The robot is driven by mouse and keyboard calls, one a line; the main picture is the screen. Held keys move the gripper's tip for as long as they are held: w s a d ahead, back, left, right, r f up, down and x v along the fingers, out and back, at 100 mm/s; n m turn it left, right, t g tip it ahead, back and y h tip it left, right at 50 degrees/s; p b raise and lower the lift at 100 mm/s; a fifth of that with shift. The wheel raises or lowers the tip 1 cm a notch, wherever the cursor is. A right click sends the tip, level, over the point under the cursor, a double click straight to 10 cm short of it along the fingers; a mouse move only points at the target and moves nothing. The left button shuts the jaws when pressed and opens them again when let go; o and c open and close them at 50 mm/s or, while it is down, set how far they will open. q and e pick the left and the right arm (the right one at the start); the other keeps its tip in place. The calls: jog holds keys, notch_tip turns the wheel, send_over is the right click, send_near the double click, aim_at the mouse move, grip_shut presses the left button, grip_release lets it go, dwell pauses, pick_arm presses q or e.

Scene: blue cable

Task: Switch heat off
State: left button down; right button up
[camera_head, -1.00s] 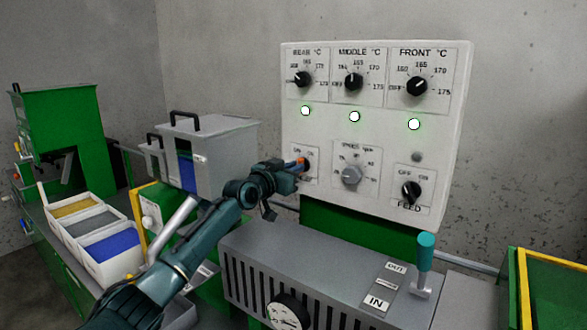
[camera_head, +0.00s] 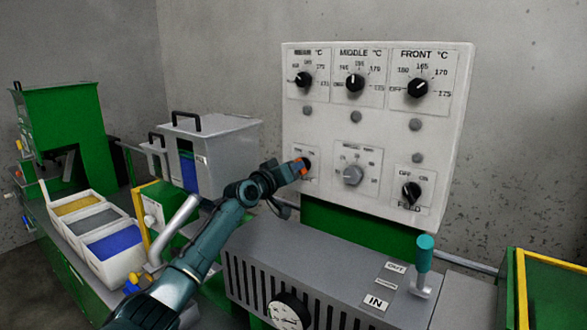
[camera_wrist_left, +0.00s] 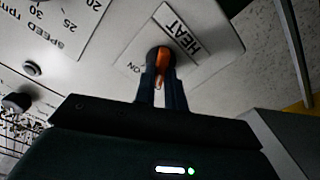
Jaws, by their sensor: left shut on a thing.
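In the left wrist view the plate with the word HEAT (camera_wrist_left: 178,38) shows beside the black and orange heat knob (camera_wrist_left: 160,62). My left gripper (camera_wrist_left: 162,88) is shut on this knob there. ON is readable at the plate's left; no OFF mark is visible. The three indicator lamps under the temperature dials, such as the middle one (camera_head: 355,117), are grey and unlit. My right gripper is not in view.
The speed knob (camera_head: 352,175) and the feed knob (camera_head: 411,193) sit right of my gripper. Below is a grey housing (camera_head: 330,262) with a teal-handled lever (camera_head: 425,252). Grey bins and a white tray (camera_head: 110,262) stand at the left.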

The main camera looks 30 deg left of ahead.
pick_arm(q)
jog(key=shift+f, duration=0.1)
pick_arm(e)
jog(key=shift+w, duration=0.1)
pick_arm(q)
jog(key=c, duration=1.5)
grip_release()
jog(key=shift+o, duration=0.2)
jog(key=s+a, duration=0.1)
jog(key=s, duration=1.2)
jog(key=shift+a+b, duration=0.4)
jog(key=shift+b, duration=0.05)
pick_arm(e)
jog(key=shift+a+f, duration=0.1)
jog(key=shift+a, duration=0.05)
